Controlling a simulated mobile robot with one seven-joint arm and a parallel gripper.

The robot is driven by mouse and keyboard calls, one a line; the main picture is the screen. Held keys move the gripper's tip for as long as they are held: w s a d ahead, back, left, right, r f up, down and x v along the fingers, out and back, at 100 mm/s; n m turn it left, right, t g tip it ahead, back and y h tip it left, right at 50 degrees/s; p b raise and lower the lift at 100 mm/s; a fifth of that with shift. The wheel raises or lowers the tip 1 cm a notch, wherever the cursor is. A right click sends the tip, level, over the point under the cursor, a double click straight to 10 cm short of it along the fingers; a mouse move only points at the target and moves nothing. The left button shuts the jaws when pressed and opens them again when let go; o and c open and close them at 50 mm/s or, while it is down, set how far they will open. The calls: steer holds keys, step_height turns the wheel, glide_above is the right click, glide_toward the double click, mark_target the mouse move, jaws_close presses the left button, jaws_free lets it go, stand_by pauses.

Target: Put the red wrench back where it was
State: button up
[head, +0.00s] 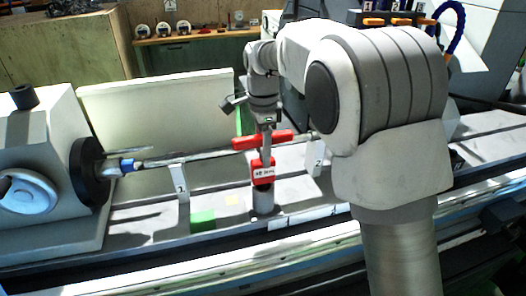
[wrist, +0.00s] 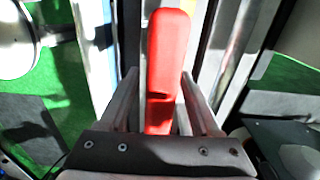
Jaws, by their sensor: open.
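The red wrench (head: 250,142) shows in the head view as a red bar lying roughly level just under my gripper (head: 266,125). A red block with a white label (head: 263,172) is below it, on top of a short grey post (head: 263,203); I cannot tell whether it is part of the wrench. In the wrist view the red wrench (wrist: 166,45) runs lengthwise between the two fingers of my gripper (wrist: 158,78). The jaws are open, one finger on each side of it. The wrench's lower end is hidden by the gripper body.
A long shaft (head: 190,157) runs across the grinder behind the post, from the chuck (head: 88,172) at left. A white support (head: 182,182) and a green block (head: 203,221) stand left of the post. A shelf with gauges (head: 195,36) is at the back.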

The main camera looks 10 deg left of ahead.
step_height(320, 180, up, 11)
steer(key=shift+f+p, duration=0.1)
steer(key=shift+p, duration=0.4)
steer(key=shift+d+r, duration=0.1)
steer(key=shift+r, duration=0.4)
steer(key=s+d+r+n+t+y, duration=0.1)
steer(key=s+d+r+n, duration=0.15)
steer(key=s+d, duration=0.4)
steer(key=s+d+r+n+t, duration=0.1)
steer(key=s+d+r+n, duration=0.2)
steer(key=d, duration=0.6)
steer(key=s+d+f+n+t, duration=0.1)
steer(key=s+d+f+n, duration=0.2)
steer(key=s, duration=0.5)
steer(key=s+d+f+n+t+h, duration=0.1)
steer(key=s+d+f+n, duration=0.3)
steer(key=s, duration=0.4)
step_height(320, 180, down, 2)
steer(key=shift+s+d+f+t, duration=0.1)
steer(key=shift+s+d+t, duration=0.05)
steer(key=shift+d+t, duration=0.7)
